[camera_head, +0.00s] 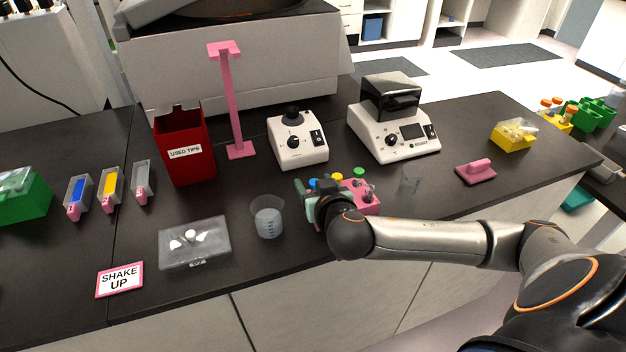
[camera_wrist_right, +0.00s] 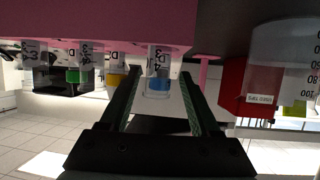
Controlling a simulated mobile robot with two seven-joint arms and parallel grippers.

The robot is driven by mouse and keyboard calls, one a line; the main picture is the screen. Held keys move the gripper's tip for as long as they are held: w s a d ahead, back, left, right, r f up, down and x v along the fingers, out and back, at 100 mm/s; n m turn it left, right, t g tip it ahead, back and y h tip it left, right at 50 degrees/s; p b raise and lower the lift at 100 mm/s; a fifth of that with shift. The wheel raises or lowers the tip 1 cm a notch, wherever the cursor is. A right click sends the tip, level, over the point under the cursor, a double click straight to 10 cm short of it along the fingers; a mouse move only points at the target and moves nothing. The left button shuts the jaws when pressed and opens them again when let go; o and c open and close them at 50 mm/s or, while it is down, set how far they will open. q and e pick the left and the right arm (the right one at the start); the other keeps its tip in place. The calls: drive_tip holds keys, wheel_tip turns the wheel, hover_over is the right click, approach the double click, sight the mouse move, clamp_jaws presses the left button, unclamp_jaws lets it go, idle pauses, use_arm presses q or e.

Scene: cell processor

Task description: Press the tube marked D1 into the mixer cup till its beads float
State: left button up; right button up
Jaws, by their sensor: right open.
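The pink rack (camera_head: 369,199) on the bench holds several tubes with coloured caps. In the right wrist view, a blue-capped tube (camera_wrist_right: 158,84) hangs inverted in the picture, its label showing a D; the rest is hard to read. My right gripper (camera_wrist_right: 158,72) is open, with a finger on each side of this tube and gaps between. In the head view, my right gripper (camera_head: 313,195) is at the rack's left side, its tips partly hidden by my wrist. The mixer (camera_head: 299,150) is white with a black cup (camera_head: 291,111) on top, behind the rack. My left gripper is not in view.
A white device with a black lid (camera_head: 394,130), a red used-tips bin (camera_head: 184,146) and a pink stand (camera_head: 234,105) stand behind.

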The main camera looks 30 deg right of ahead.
idle(0.3)
clamp_jaws()
idle(0.8)
idle(1.2)
